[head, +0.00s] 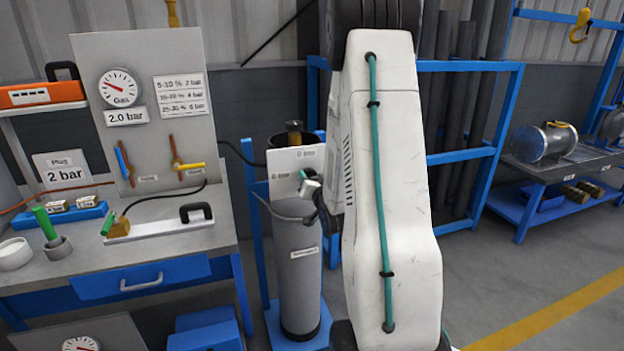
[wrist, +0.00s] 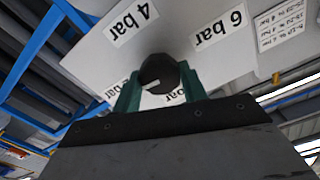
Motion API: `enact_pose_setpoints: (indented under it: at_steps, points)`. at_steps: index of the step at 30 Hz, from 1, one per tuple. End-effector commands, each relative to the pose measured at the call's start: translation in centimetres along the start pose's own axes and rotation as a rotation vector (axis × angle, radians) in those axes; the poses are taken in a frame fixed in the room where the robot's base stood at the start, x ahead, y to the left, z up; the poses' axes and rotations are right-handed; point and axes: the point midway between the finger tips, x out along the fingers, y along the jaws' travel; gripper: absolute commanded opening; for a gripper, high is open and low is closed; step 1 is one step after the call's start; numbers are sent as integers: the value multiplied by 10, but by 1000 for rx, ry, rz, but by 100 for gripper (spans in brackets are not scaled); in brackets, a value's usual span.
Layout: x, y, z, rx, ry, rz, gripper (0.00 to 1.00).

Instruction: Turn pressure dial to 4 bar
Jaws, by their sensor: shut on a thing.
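The pressure dial (wrist: 160,70) is a dark round knob on a pale panel in the wrist view. My gripper (wrist: 161,80) has its green fingers on either side of the knob and is shut on it. A white mark on the knob's lower edge points to the lower left. A "4 bar" label (wrist: 132,21) lies up and left of the knob, and a "6 bar" label (wrist: 218,28) lies up and right. Two lower labels are partly hidden by my fingers. In the head view my arm covers the dial.
In the head view, a gas gauge (head: 119,88) stands above a "2.0 bar" sign (head: 126,116). A "2 bar" plug card (head: 65,172) stands on the workbench at left. A grey cylinder (head: 298,265) stands beside my arm.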

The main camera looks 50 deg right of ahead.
Motion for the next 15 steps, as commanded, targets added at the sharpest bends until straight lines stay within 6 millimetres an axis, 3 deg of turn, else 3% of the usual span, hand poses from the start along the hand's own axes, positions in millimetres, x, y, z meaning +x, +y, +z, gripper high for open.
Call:
enact_pose_setpoints:
  at_steps: [15]
  points:
    - [0,1,0,448,0,1,19]
